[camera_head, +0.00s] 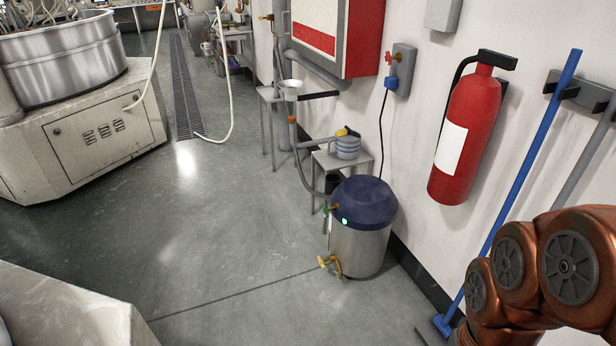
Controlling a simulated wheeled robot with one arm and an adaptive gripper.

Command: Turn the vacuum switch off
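A vacuum-like canister with a dark blue lid (366,200) and a grey metal body (358,248) stands on the floor near the right wall. A small green lit spot (345,221) shows on the lid's front rim, with a small red part (335,208) just beside it. A yellow valve-like fitting (331,264) sits low on the front. A black cord runs up to a blue plug (391,83) at a grey wall box (403,68) with a red part. I cannot tell which part is the switch or its position. My gripper is out of view; only my copper arm shows at lower right.
A red fire extinguisher (466,135) hangs on the wall between the canister and my arm. A blue-handled tool (514,183) leans right of it. A small grey table (342,160) stands behind the canister. A large machine (85,140) stands left. The middle floor (210,230) is clear.

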